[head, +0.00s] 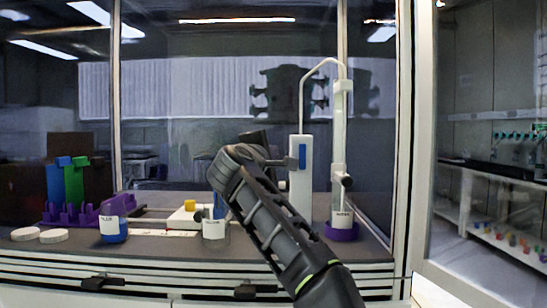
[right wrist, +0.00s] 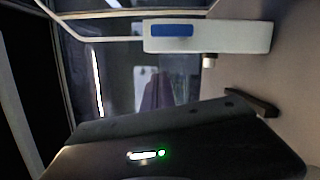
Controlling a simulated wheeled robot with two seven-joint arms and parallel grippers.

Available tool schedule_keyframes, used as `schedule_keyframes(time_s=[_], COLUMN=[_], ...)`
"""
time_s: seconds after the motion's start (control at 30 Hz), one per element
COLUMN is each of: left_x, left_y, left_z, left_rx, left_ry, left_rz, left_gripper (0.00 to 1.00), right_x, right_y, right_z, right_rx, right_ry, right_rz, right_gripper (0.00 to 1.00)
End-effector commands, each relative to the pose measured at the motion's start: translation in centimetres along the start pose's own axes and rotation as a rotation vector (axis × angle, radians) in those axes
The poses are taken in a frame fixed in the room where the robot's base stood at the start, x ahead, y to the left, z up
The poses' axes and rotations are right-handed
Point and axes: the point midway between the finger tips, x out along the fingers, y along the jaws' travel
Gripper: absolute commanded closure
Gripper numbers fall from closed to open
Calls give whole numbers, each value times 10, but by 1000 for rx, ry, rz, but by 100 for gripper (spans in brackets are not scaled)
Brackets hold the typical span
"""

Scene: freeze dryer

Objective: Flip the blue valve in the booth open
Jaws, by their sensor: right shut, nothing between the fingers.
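The blue valve (head: 302,156) is a small upright blue piece on the front of a white column (head: 300,190) inside the booth. In the right wrist view the blue valve (right wrist: 172,30) lies along the white body (right wrist: 235,37), near the top. My right gripper (head: 280,161) is shut and empty, just left of the column at about the valve's height; its dark finger (right wrist: 252,103) shows below the white body in the wrist view. I see a gap there between finger and valve. My left gripper is not in view.
A thin white tube (head: 302,95) arches from the column to a clear vertical tube (head: 339,130) above a bottle in a purple base (head: 341,232). Labelled bottles (head: 113,229), a purple rack (head: 75,214) and white discs (head: 54,236) stand left. The booth's right frame (head: 408,150) borders the space.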

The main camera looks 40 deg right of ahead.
Motion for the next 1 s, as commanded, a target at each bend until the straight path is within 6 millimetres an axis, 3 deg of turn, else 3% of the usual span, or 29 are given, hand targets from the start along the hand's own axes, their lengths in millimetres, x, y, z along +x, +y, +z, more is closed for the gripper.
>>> schedule_keyframes(time_s=[0.2,0.4,1.0], left_x=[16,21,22], left_y=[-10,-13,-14], left_z=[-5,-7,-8], left_rx=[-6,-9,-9], left_ry=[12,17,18], left_rz=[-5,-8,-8], left_gripper=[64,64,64], right_x=[-42,-70,-77], right_y=[0,3,4], right_z=[1,1,2], right_rx=[3,1,1], right_ry=[1,-1,-2], right_rz=[3,2,0], right_gripper=[100,100,100])
